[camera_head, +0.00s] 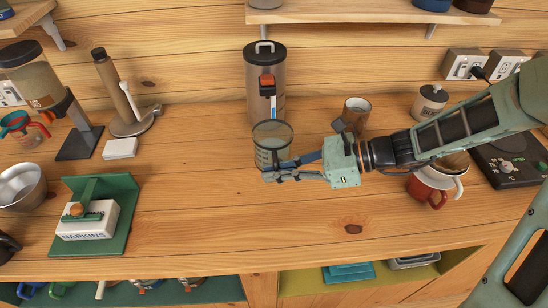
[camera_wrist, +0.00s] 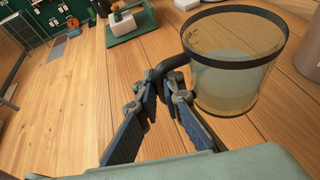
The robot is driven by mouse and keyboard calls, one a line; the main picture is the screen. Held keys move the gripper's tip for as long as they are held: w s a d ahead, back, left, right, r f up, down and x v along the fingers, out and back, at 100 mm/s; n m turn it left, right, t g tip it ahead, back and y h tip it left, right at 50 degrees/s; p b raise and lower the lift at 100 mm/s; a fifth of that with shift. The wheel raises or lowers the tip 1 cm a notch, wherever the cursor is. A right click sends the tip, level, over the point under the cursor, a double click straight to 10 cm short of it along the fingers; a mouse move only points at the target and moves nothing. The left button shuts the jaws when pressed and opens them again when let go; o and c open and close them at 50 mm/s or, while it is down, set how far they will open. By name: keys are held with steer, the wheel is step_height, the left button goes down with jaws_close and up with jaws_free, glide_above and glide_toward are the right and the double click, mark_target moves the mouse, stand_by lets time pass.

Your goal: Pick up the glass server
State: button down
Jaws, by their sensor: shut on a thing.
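The glass server (camera_head: 272,143) is a clear vessel with a dark rim band and a dark handle, near the middle of the wooden counter in the head view. It also shows large at the upper right of the wrist view (camera_wrist: 229,85). My gripper (camera_head: 268,174) reaches in from the right in the head view. In the wrist view, my gripper (camera_wrist: 163,88) has its fingertips closed on the server's dark handle (camera_wrist: 172,66). The server looks upright. I cannot tell whether its base touches the counter.
A steel canister dispenser (camera_head: 265,80) stands right behind the server. A metal cup (camera_head: 355,112) is behind my gripper. A red cup (camera_head: 426,190) sits under my arm at the right. A napkin holder (camera_head: 95,215) is at the left. The front middle of the counter (camera_head: 230,225) is clear.

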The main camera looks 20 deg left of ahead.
steer(key=s+d, duration=0.3)
steer(key=s, duration=0.2)
steer(key=shift+s, duration=0.25)
steer(key=shift+w, duration=0.1)
